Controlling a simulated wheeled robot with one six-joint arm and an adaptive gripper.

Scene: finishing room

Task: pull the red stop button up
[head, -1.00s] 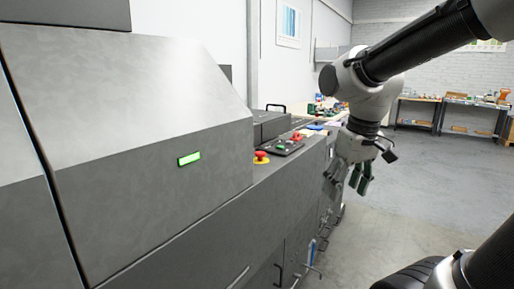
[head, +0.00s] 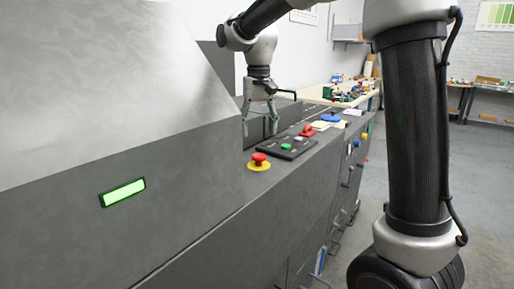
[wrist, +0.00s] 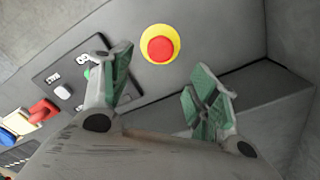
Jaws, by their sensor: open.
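The red stop button (head: 259,158) sits on a round yellow base on the grey machine's ledge, left of the black control panel. It also shows in the wrist view (wrist: 161,49), seen from above, beyond the fingertips and between their lines. My gripper (head: 260,130) is open and empty, with its fingers pointing down. In the head view it hangs above and behind the button, apart from it. In the wrist view its green-padded fingers (wrist: 160,90) stand wide apart and nothing is between them.
The black control panel (head: 287,147) with a green button lies right beside the stop button. A sloped grey housing (head: 110,90) rises to the left. Red, white and blue items (head: 330,118) lie further along the ledge. Open floor lies to the right.

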